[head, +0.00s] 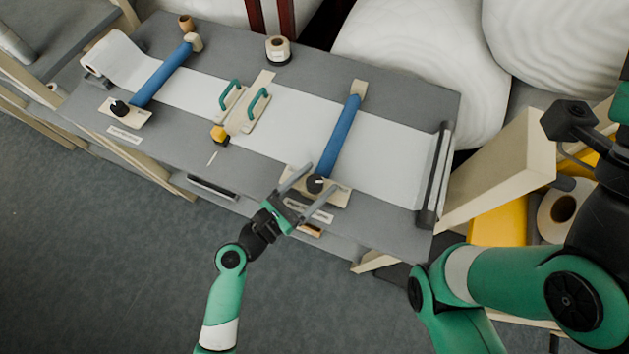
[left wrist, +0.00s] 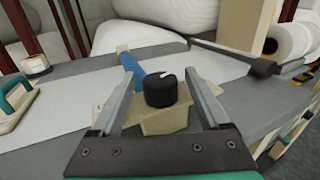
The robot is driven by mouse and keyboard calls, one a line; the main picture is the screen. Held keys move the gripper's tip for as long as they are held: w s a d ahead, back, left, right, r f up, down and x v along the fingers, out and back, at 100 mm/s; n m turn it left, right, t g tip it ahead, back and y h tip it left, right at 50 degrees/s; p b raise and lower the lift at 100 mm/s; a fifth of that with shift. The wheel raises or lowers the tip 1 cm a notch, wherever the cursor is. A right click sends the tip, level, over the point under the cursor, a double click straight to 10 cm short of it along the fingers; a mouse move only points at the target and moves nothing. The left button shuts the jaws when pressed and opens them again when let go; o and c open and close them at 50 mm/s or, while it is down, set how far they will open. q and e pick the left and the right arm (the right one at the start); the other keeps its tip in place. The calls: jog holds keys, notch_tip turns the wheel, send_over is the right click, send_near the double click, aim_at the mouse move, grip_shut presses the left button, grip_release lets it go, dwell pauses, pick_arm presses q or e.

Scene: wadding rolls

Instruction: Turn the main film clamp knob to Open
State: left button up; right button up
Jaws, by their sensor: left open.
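A black clamp knob (head: 315,184) with a white pointer mark sits on a beige plate (head: 338,193) at the front end of the right blue roller (head: 343,135). The knob also shows in the left wrist view (left wrist: 161,90). My left gripper (head: 320,178) is open, with one finger on each side of the knob; I cannot tell whether either finger touches it. A second black knob (head: 119,108) sits on a plate by the left blue roller (head: 162,75). The labels are too small to read. My right arm shows at the right, but its gripper is not identifiable.
White film (head: 390,157) runs across the grey table (head: 225,50) under both rollers. A tape roll (head: 278,50) stands at the back. A beige panel (head: 500,170) rises at right.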

pick_arm(q)
grip_shut()
dwell(0.4)
